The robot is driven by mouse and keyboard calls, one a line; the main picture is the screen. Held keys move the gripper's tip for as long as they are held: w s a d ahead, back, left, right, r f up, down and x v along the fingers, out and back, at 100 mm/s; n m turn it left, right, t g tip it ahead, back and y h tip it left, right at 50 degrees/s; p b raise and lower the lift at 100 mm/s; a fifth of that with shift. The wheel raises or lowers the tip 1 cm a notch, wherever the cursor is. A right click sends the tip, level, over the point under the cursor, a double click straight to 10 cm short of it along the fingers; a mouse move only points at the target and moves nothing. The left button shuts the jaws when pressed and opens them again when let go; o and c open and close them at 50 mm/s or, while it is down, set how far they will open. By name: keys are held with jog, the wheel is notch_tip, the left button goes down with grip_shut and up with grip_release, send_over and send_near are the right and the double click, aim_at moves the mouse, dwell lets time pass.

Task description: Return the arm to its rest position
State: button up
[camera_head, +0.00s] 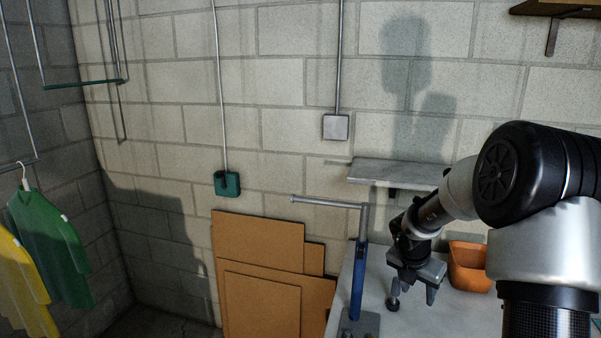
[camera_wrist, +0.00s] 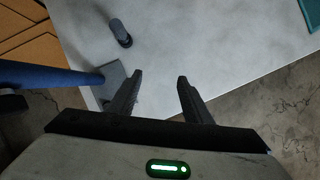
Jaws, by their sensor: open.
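My gripper (camera_head: 412,286) hangs from the bent arm at the right of the head view, fingers pointing down over the white table (camera_head: 399,315). In the wrist view my gripper (camera_wrist: 158,85) has its two dark fingers spread apart with nothing between them. A small dark cylinder-like object (camera_wrist: 121,33) lies on the tabletop beyond the fingers. A similar small dark object (camera_head: 393,303) shows just left of the gripper in the head view; its contact with the gripper cannot be told.
A blue post (camera_head: 358,280) with a grey crossbar rises left of my gripper. An orange bin (camera_head: 470,268) stands behind it at right. A shelf (camera_head: 390,172) is on the wall above. Cardboard sheets (camera_head: 262,290) lean left of the table. A teal item (camera_wrist: 312,12) sits at the table's corner.

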jog(key=w+a+r+n+t, duration=0.3)
jog(key=r+n, duration=0.3)
jog(key=r, duration=0.3)
jog(key=w+a+r+n+t, duration=0.2)
jog(key=r+n+t, duration=0.2)
jog(key=r+n, duration=0.3)
jog(key=s+a+r+n+t+y, duration=0.1)
jog(key=s+a+r+n+y, duration=0.3)
jog(key=a+n, duration=0.3)
jog(key=s+a+r+n+y, duration=0.1)
jog(key=s+a+r+n, duration=0.3)
jog(key=a+r+n, duration=0.25)
jog(key=s+a+f+n+g+y, duration=0.1)
jog(key=s+a+n, duration=0.1)
jog(key=s+n, duration=0.35)
jog(key=s+a+f+n+g+y, duration=0.1)
jog(key=s+a+n, duration=0.1)
jog(key=s+n, duration=0.3)
jog(key=s+d+f+n+g+h, duration=0.1)
jog(key=s+d+f+n, duration=0.1)
jog(key=s, duration=0.6)
jog(key=s+d+f+n+g+h, duration=0.2)
jog(key=s+d+f+n, duration=0.1)
jog(key=s+n, duration=0.3)
jog(key=s+d, duration=0.1)
jog(key=s, duration=0.1)
jog(key=shift+s+d+f+g, duration=0.15)
jog(key=shift+s+d+g, duration=0.15)
jog(key=shift+d, duration=0.05)
